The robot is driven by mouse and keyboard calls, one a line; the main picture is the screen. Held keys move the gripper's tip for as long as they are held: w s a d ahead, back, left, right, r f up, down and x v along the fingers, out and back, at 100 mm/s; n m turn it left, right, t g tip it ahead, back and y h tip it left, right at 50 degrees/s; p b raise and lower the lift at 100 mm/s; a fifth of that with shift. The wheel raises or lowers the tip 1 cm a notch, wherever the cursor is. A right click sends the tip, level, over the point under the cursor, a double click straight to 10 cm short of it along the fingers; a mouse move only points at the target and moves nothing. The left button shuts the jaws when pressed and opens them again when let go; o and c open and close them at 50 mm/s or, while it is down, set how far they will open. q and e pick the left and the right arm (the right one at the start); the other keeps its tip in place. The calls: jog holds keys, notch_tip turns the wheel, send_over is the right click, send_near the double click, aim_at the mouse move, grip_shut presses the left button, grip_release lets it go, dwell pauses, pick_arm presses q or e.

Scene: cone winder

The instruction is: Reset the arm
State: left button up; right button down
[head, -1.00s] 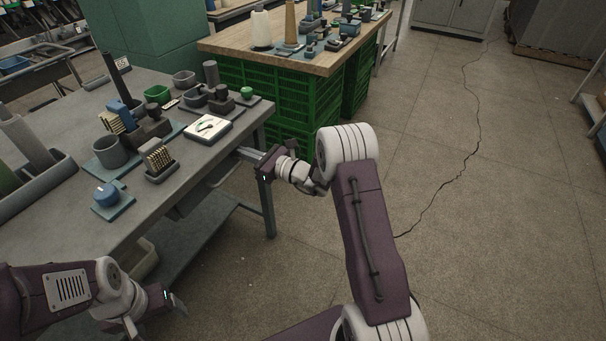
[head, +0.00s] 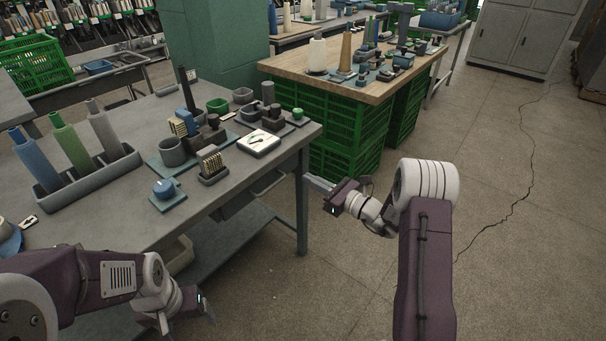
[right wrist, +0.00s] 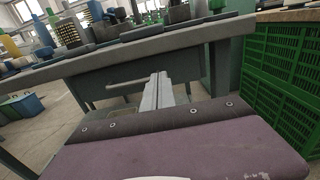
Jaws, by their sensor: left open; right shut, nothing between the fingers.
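My right arm reaches in from the lower right in the head view, and its gripper (head: 318,184) is beside the right end of the grey workbench (head: 120,215), below the level of its top. Its fingers are together with nothing between them; they also show shut in the right wrist view (right wrist: 158,92), pointing at the bench's edge. My left gripper (head: 190,322) is at the lower left in the head view, by the bench's front edge. It is open and empty, its fingers partly cut off by the frame's bottom.
On the bench stand a tray of cones (head: 88,180), a blue knob on a plate (head: 166,190), a white dial plate (head: 259,142) and several small fixtures. A wooden table (head: 350,82) on green crates (head: 335,130) stands behind.

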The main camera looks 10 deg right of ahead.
jog(key=v, duration=0.4)
jog(key=shift+d+f+p, duration=0.2)
jog(key=shift+f+p, duration=0.05)
jog(key=shift+p, duration=0.05)
jog(key=shift+a, duration=0.15)
